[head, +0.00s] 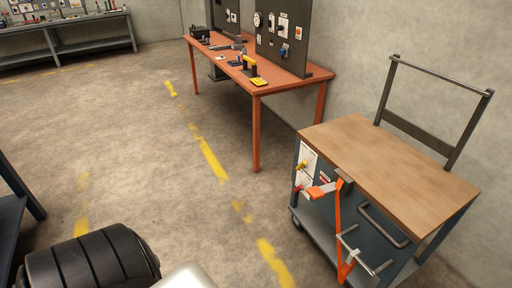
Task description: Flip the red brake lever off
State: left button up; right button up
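A small red lever (298,188) shows low on a white panel (308,160) at the left end of the wood-topped cart (400,178). It is too small to tell its exact position. A yellow handle or knob (302,165) sits above it on the same panel. An orange piece (322,190) sticks out just to the right of the red lever, at the cart's front corner. Neither of my grippers is in view.
An orange strap (338,230) hangs down the cart's front, near a dark handle (383,226) and grey rods (362,256). A red-orange workbench (290,83) with tool boards stands behind. Open concrete floor (130,150) lies left of the cart.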

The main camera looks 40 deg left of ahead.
aim_at(300, 187)
jog(key=u, duration=1.05)
